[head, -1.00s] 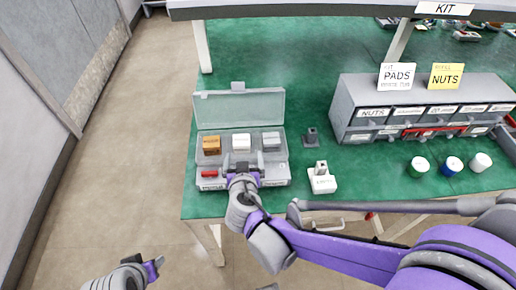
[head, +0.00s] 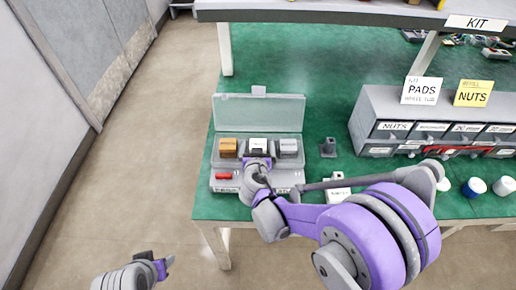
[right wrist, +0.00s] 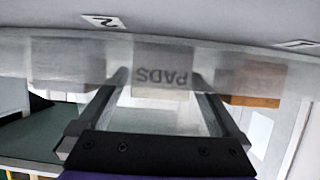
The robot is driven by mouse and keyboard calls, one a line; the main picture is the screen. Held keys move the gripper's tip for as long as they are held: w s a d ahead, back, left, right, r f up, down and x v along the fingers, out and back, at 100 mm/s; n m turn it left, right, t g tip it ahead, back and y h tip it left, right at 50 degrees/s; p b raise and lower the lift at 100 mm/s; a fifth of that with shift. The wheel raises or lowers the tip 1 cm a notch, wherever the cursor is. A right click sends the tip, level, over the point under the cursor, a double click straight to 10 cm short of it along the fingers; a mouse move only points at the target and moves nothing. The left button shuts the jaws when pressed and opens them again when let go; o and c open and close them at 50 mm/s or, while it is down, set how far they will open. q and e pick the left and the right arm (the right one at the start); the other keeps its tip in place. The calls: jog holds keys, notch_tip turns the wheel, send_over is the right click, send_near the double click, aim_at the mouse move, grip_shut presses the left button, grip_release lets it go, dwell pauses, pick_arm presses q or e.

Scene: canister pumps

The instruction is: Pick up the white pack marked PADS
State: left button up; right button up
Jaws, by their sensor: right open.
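The white pack marked PADS (head: 258,145) sits in the middle of the back row in an open clear-lidded case (head: 259,110) on the green table. In the right wrist view the PADS pack (right wrist: 165,75) shows upside down, hazy behind a see-through surface. My right gripper (head: 258,162) is at the pack's near side and partly hides it. In the right wrist view the right gripper's (right wrist: 159,82) fingers are open, one to each side of the pack; I cannot tell if they touch it. My left gripper (head: 165,267) is low at the left, away from the table.
An orange-brown block (head: 228,148) and a grey-white block (head: 288,147) flank the pack closely. A red item (head: 222,176) lies in the case's front. A grey post (head: 328,148) and a drawer cabinet (head: 375,105) stand to the right. The floor at left is clear.

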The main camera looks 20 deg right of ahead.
jog(key=c, duration=1.4)
